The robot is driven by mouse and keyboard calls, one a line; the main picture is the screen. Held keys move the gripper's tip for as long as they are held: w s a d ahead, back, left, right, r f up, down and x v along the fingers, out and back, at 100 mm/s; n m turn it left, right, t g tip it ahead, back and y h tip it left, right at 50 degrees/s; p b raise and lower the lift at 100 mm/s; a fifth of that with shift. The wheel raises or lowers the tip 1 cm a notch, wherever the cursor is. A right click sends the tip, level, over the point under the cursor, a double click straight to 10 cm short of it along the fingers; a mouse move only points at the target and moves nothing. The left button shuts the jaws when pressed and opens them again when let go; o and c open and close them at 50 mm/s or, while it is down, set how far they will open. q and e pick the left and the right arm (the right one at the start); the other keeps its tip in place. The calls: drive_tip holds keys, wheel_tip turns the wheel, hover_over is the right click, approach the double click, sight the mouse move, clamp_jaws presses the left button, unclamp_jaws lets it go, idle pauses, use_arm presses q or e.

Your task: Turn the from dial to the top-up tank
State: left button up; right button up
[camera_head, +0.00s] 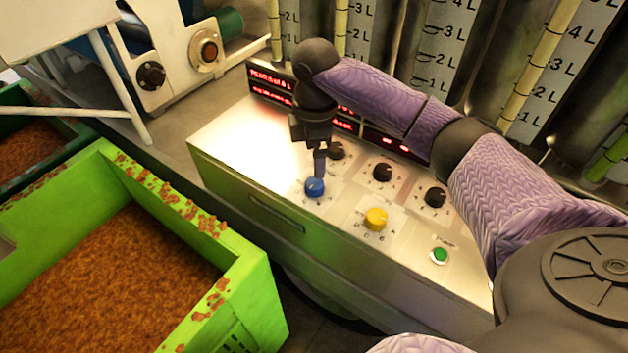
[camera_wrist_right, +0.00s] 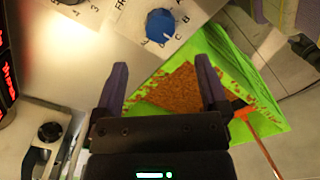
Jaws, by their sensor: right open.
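The blue dial (camera_head: 315,187) is on the sloped white panel of the control box. In the right wrist view the blue dial (camera_wrist_right: 161,24) has a pale pointer mark at its lower edge, letters including B and C around it, and a partly cut-off label starting "FR". My right gripper (camera_head: 319,165) points down over the blue dial and hides part of its surroundings. In the wrist view the open, empty fingers (camera_wrist_right: 160,78) are apart, with the dial beyond their tips and not between them. I cannot tell which letter marks the top-up tank. My left gripper is not in view.
A yellow dial (camera_head: 376,218), black dials (camera_head: 383,172) and a green button (camera_head: 439,255) are close by on the panel. Red displays (camera_head: 270,85) and tanks with litre scales (camera_head: 440,45) stand behind. A green crate (camera_head: 250,290) of brown pulp is at front left.

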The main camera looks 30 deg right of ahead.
sight(315, 183)
wheel_tip(315, 183, down, 7)
drive_tip(key=shift+f+b, duration=0.2)
drive_tip(key=shift+b, duration=0.95)
drive_tip(key=shift+f, duration=0.2)
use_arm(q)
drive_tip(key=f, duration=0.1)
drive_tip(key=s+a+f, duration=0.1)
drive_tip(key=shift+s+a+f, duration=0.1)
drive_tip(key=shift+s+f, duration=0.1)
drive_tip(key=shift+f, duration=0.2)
use_arm(e)
drive_tip(key=shift+c, duration=0.2)
